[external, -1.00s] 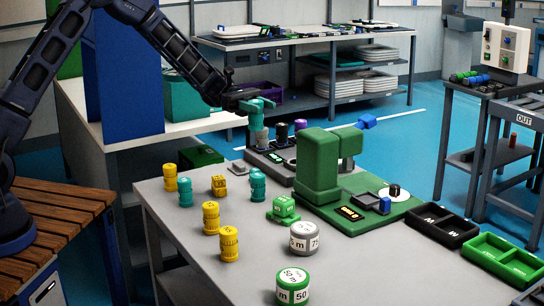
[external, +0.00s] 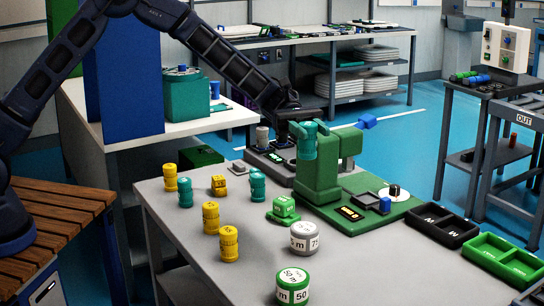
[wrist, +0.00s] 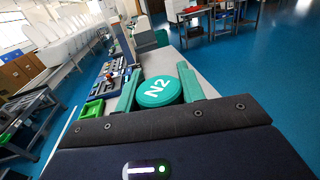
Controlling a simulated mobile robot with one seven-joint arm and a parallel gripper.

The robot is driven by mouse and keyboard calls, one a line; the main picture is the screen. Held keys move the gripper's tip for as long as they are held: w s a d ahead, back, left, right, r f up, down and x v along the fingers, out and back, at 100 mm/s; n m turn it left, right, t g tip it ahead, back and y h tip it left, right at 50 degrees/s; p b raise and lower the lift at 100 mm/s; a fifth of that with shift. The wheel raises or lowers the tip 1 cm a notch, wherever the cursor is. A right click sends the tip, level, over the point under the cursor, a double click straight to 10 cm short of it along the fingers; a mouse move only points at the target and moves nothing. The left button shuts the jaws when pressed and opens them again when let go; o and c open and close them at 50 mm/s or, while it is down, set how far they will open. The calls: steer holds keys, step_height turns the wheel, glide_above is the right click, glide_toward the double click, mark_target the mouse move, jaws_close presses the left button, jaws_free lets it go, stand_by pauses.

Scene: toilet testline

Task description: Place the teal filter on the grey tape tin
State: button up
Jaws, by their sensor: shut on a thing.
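My gripper (external: 308,130) has teal fingers and is shut on the teal filter (external: 307,149), a ribbed cylinder held upright in front of the green machine. In the wrist view, the filter's round top (wrist: 158,91) reads "N2" and sits between the two fingers (wrist: 160,93). The grey tape tin (external: 304,238) is a short round tin with a grey lid and a white label, standing on the grey table nearer the camera. My gripper is well above and behind it. The tin is not clearly made out in the wrist view.
A green-lidded tape tin (external: 293,286) stands in front of the grey one. Several yellow canisters (external: 211,217) and other teal ones (external: 185,192) stand to the left. The green machine (external: 318,178) rises behind the grey tin. Black (external: 442,226) and green trays (external: 505,258) lie right.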

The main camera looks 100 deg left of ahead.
step_height(320, 180, down, 18)
steer(key=shift+f, duration=0.2)
stand_by(0.4)
steer(key=shift+f, duration=0.15)
steer(key=o, duration=1)
